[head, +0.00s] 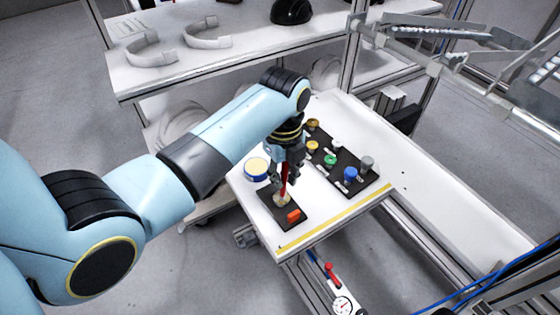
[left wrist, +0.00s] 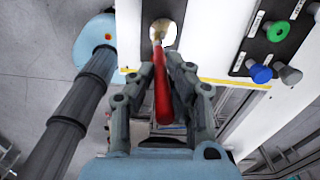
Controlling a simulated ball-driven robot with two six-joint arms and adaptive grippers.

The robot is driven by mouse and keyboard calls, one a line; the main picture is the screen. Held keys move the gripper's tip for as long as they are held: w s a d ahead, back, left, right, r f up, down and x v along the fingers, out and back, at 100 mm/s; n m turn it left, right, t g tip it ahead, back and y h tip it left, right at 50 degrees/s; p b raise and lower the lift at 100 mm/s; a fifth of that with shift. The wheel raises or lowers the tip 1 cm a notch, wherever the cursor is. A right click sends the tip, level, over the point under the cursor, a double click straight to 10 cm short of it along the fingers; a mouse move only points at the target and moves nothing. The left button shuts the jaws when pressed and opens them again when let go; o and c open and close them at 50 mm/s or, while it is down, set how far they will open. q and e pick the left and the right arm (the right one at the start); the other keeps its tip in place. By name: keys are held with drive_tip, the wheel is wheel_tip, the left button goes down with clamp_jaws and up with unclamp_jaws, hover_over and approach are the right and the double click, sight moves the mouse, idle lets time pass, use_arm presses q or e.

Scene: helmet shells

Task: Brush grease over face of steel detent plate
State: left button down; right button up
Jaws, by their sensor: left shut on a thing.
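My left gripper (head: 288,168) is shut on the red handle of a brush (head: 284,183), above the dark mat (head: 272,211) at the table's near end. In the left wrist view the brush (left wrist: 162,95) runs between the fingers of the left gripper (left wrist: 164,72). Its tan bristles point down over a pale round plate (left wrist: 169,40), probably the detent plate, on the mat. I cannot tell whether the bristles touch the plate. A round blue tin (head: 256,169) with cream contents, possibly grease, stands left of the mat. My right gripper is not in view.
A black board (head: 345,169) with several coloured knobs lies to the right. The white table (head: 308,231) has a yellow strip along its near edge. A shelf (head: 170,70) with curved shells stands behind.

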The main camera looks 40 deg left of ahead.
use_arm(q)
drive_tip(key=shift+w+d+f, duration=0.1)
drive_tip(key=shift+w+d, duration=0.1)
drive_tip(key=shift+w, duration=0.05)
idle(0.3)
drive_tip(key=shift+r, duration=3.55)
drive_tip(key=shift+a+f, duration=0.1)
drive_tip(key=shift+t, duration=0.5)
drive_tip(key=shift+s+a+f+b, duration=0.2)
drive_tip(key=shift+a+f, duration=0.1)
drive_tip(key=shift+f, duration=0.35)
drive_tip(key=shift+s+a+f+b, duration=0.15)
drive_tip(key=shift+a+f, duration=0.15)
drive_tip(key=shift+f, duration=0.3)
drive_tip(key=shift+s+a+f+b, duration=0.1)
drive_tip(key=shift+s+a+f, duration=0.15)
drive_tip(key=shift+f, duration=0.4)
drive_tip(key=shift+f+b, duration=0.5)
drive_tip(key=shift+f, duration=1)
